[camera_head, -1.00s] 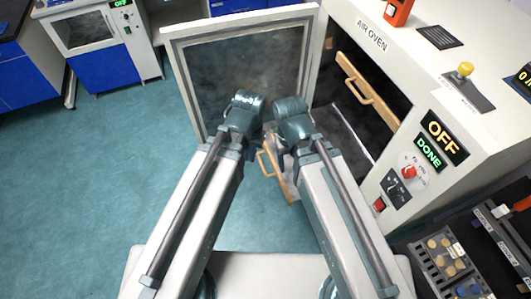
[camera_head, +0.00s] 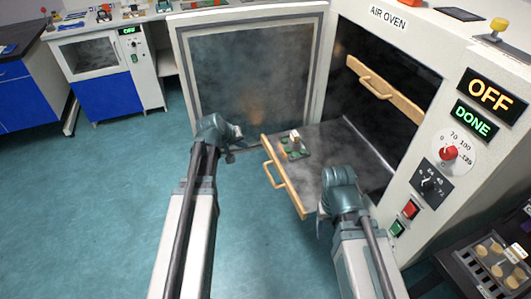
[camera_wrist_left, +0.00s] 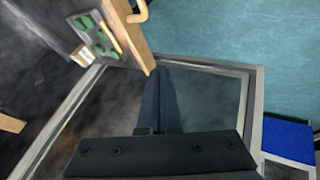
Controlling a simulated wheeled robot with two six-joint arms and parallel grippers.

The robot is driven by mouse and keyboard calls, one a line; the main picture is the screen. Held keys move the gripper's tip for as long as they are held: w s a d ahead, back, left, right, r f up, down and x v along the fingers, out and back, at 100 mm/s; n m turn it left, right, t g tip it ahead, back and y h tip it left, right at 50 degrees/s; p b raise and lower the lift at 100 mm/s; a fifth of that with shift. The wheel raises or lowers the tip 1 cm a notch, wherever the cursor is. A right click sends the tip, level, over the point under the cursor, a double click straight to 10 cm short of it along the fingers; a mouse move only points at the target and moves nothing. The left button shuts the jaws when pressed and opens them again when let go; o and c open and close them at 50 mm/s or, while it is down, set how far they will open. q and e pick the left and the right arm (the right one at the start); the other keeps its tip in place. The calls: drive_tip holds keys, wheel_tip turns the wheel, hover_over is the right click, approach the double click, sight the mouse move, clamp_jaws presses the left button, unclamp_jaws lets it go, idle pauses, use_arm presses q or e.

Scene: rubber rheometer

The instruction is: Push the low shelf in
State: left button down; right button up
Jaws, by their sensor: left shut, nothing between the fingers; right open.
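The low shelf is a dark tray with a wooden front (camera_head: 284,180) and a wooden handle (camera_head: 270,174). It sticks out of the open air oven (camera_head: 388,17). A small rack (camera_head: 292,151) with green pieces and a pale block sits on it. In the left wrist view the shelf's wooden front (camera_wrist_left: 130,40) is at the top. My left gripper (camera_head: 234,148) is shut and empty, left of the shelf front and apart from it, before the open door. My right gripper (camera_head: 324,226) is open at the shelf's near right corner; contact is unclear and its fingers are partly hidden.
The oven door (camera_head: 253,85) stands wide open behind my left gripper. An upper shelf with a wooden front (camera_head: 385,90) is inside the oven. The oven's control panel (camera_head: 440,165) is at right, with a dark rack of samples (camera_head: 497,262) below. The floor at left is clear.

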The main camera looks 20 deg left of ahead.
use_arm(q)
drive_tip(key=shift+w+d+f+b, duration=0.8)
drive_tip(key=shift+w+f+b, duration=0.5)
drive_tip(key=shift+w, duration=0.05)
drive_tip(key=shift+w+d+f+b, duration=0.8)
drive_tip(key=shift+w+f+b, duration=0.5)
drive_tip(key=shift+w+f, duration=0.1)
drive_tip(key=shift+w+d+f+b, duration=0.8)
drive_tip(key=shift+w+f+b, duration=0.45)
drive_tip(key=shift+w+b, duration=0.1)
drive_tip(key=shift+w+d, duration=0.3)
drive_tip(key=shift+d, duration=0.1)
drive_tip(key=w+d, duration=0.3)
drive_tip(key=d, duration=0.1)
drive_tip(key=w+d, duration=0.3)
drive_tip(key=d, duration=0.2)
drive_tip(key=w+d, duration=0.4)
drive_tip(key=shift+d, duration=0.25)
approach(344, 128)
drive_tip(key=f, duration=0.1)
drive_tip(key=w+f, duration=0.1)
drive_tip(key=f, duration=0.1)
drive_tip(key=w+a+f, duration=0.1)
drive_tip(key=f, duration=0.1)
drive_tip(key=shift+w+d+r, duration=0.1)
drive_tip(key=shift+w+d, duration=0.4)
drive_tip(key=shift+d, duration=0.35)
drive_tip(key=shift+w, duration=0.1)
